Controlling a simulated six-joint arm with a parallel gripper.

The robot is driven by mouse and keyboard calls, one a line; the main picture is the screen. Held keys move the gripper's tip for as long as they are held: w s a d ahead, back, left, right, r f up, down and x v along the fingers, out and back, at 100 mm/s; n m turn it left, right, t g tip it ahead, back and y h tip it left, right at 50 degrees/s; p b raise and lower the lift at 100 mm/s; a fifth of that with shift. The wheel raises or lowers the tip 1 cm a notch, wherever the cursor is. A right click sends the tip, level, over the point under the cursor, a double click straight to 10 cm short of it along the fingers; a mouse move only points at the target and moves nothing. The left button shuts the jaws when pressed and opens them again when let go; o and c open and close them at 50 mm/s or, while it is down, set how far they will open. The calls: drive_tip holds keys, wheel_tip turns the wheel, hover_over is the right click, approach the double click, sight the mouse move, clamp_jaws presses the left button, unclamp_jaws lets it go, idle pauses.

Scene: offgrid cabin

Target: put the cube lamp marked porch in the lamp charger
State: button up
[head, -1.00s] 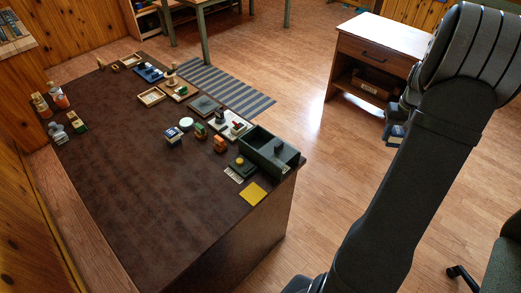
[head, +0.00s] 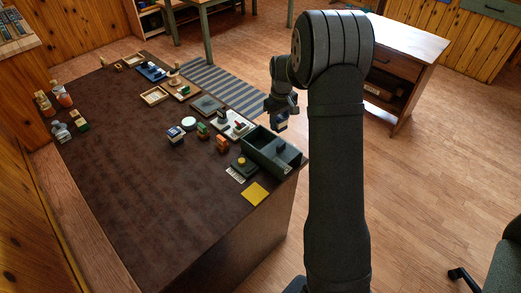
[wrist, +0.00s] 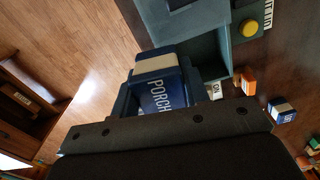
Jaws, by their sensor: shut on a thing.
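My gripper (head: 282,110) is shut on the blue and cream cube lamp (wrist: 165,88), whose side reads PORCH in the wrist view. The lamp shows small below my gripper in the head view (head: 281,125). My gripper holds it in the air, beyond the table's right edge in the picture. No readable mark tells me whether this box is the lamp charger.
A second blue and white cube (head: 175,136) stands on the brown table (head: 130,190). An orange piece (head: 222,144), a yellow-buttoned block (head: 241,166) and a yellow square (head: 256,194) are near the box. The table's left front is clear. A wooden cabinet (head: 405,45) stands behind my arm.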

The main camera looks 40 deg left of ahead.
drive_tip(key=s+a+f+n, duration=0.1)
drive_tip(key=s+a, duration=0.3)
drive_tip(key=s, duration=0.1)
approach(260, 143)
drive_tip(key=shift+s+d+f+n, duration=0.15)
drive_tip(key=shift+s+d+f, duration=0.15)
drive_tip(key=shift+s+d, duration=0.35)
drive_tip(key=shift+s+d+f+n, duration=0.15)
drive_tip(key=shift+s+d+f, duration=0.15)
drive_tip(key=shift+s+d, duration=0.3)
drive_tip(key=shift+f, duration=2.35)
drive_tip(key=o, duration=0.7)
drive_tip(key=shift+f, duration=0.15)
drive_tip(key=shift+o, duration=0.2)
wheel_tip(260, 143, up, 12)
drive_tip(key=shift+r, duration=0.2)
